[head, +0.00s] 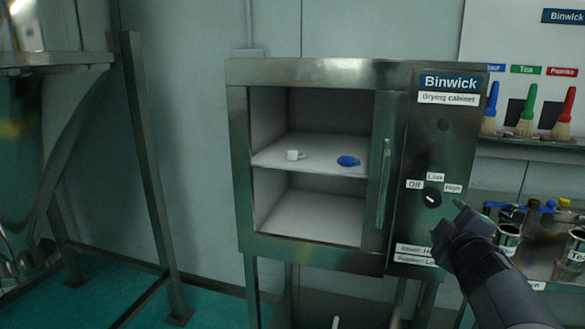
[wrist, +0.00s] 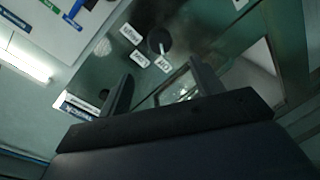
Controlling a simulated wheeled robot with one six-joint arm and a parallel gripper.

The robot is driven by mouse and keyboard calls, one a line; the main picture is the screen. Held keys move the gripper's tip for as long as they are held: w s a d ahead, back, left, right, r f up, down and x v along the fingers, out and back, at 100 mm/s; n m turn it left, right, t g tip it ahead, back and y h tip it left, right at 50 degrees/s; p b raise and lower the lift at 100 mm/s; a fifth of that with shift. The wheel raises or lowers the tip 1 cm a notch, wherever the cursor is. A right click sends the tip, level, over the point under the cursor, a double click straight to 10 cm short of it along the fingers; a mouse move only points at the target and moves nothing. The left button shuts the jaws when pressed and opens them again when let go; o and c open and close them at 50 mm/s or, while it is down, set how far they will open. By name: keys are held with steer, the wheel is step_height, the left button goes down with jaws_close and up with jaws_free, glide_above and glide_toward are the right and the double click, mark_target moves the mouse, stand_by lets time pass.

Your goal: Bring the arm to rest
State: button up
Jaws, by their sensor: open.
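My gripper (head: 452,222) is open and empty in the head view. It is in front of the lower right of the drying cabinet (head: 330,75), just below and right of its dial (head: 431,198). In the wrist view its two fingers stand apart (wrist: 163,88), with the dial (wrist: 160,40) and its labels beyond them. No contact with the dial shows. The dial has Off, Low and High labels around it; I cannot tell for sure which one it points at.
A vertical handle (head: 383,185) stands out from the front. Brushes (head: 527,115) hang at right above metal cups (head: 508,238). A steel frame (head: 150,180) stands at left.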

mark_target(434, 202)
steer(key=b+x, duration=0.2)
steer(key=x, duration=0.8)
steer(key=shift+w+d, duration=0.1)
steer(key=shift+w, duration=0.15)
steer(key=shift+w+d, duration=0.1)
steer(key=shift+w, duration=0.25)
steer(key=shift+s+r+m+p, duration=0.15)
steer(key=shift+m+p, duration=0.4)
steer(key=shift+m, duration=0.55)
steer(key=m, duration=0.2)
steer(key=shift+f+m+t, duration=0.2)
steer(key=shift+m+t, duration=0.2)
steer(key=m, duration=0.6)
steer(key=shift+d+f+t+y, duration=0.1)
steer(key=shift+f+t+y, duration=0.1)
steer(key=shift+t+y, duration=0.2)
steer(key=s+a+p, duration=0.1)
steer(key=s, duration=0.8)
steer(key=shift+s+a, duration=0.15)
steer(key=shift+r, duration=0.1)
